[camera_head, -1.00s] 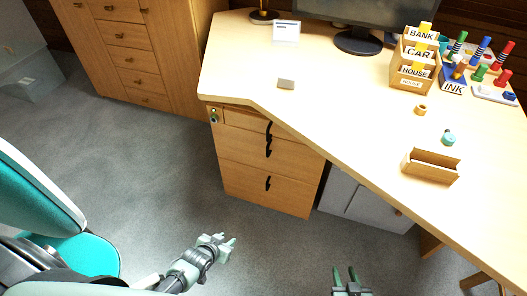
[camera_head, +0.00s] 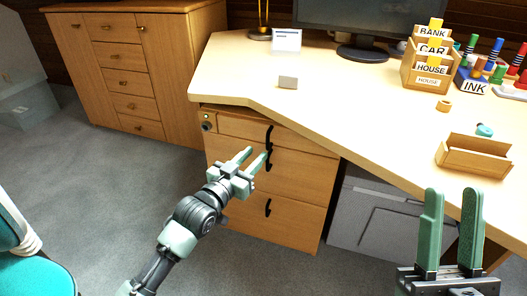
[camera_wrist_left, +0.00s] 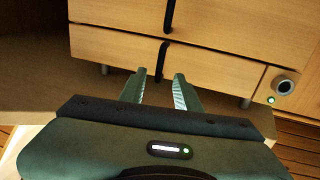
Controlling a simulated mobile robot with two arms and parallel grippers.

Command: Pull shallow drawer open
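The shallow drawer (camera_head: 238,127) is the top, thinnest front of the wooden pedestal under the desk. It looks shut. Its black handle (camera_head: 269,136) is near its right end in the head view. My left gripper (camera_head: 256,155) is in front of the pedestal, just below that handle in the picture. In the left wrist view the open fingers (camera_wrist_left: 160,76) point at the black handle (camera_wrist_left: 162,62), which stands just beyond the gap between the tips. No contact shows. My right gripper (camera_head: 452,195) is open and empty at the lower right.
Below are deeper drawers with black handles (camera_head: 267,207). A lock with a green light (camera_head: 207,121) is at the pedestal's upper left. The desk top (camera_head: 350,100) overhangs it. A grey cabinet (camera_head: 375,215) stands right; a teal chair (camera_head: 35,275) is at the left.

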